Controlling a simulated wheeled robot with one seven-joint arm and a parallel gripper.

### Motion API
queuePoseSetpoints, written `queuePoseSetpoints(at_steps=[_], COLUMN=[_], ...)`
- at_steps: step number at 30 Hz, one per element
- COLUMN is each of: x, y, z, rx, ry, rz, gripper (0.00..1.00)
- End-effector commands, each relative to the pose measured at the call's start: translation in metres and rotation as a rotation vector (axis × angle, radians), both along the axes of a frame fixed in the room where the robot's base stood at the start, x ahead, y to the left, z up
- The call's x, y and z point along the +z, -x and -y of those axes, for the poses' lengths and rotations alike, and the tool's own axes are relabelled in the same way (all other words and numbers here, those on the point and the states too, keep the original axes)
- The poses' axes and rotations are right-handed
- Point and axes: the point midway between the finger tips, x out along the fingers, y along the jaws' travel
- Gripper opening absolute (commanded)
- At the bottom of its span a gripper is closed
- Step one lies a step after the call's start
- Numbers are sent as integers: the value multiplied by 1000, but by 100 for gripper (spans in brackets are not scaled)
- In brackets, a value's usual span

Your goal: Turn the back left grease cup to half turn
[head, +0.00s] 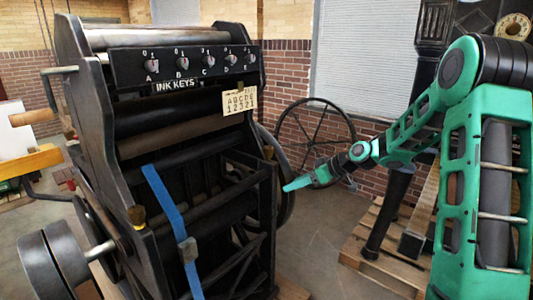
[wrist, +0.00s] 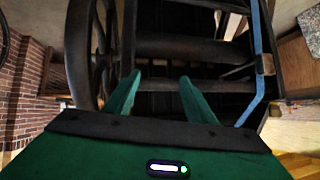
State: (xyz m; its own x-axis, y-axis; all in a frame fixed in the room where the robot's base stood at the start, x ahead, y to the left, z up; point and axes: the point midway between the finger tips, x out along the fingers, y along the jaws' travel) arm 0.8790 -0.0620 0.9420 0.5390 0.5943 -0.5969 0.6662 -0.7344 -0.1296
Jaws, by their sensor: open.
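The black hand press (head: 190,165) fills the left half of the head view. A small brass-coloured cup (head: 137,215) sits low on its near left side frame; it looks like a grease cup, with its setting marks too small to read. A second small brownish piece (head: 268,151) shows at the press's right side, and I cannot tell whether it is a grease cup. I cannot pick out the back left cup for certain. My green gripper (head: 291,186) is right of the press. In the wrist view my gripper (wrist: 160,84) is open, with nothing between its fingers.
A blue strap (head: 168,200) with a buckle (head: 188,249) hangs across the press. A row of ink key knobs (head: 182,64) is on top. A large spoked wheel (head: 316,140) stands behind, against the brick wall. A wooden pallet (head: 385,250) lies on the floor at right.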

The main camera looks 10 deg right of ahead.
Motion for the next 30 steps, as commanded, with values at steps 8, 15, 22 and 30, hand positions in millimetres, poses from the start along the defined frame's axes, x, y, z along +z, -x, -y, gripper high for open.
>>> queuePoseSetpoints(at_steps=[8, 15, 22, 30], x=[28, 52, 56, 56], y=[-73, -98, -110, -142], z=[-2, 14, 8, -25], rx=[36, 1, -5, -3], ry=[-249, -362, -380, -378], rz=[335, 505, 533, 532], gripper=[50, 50, 50, 50])
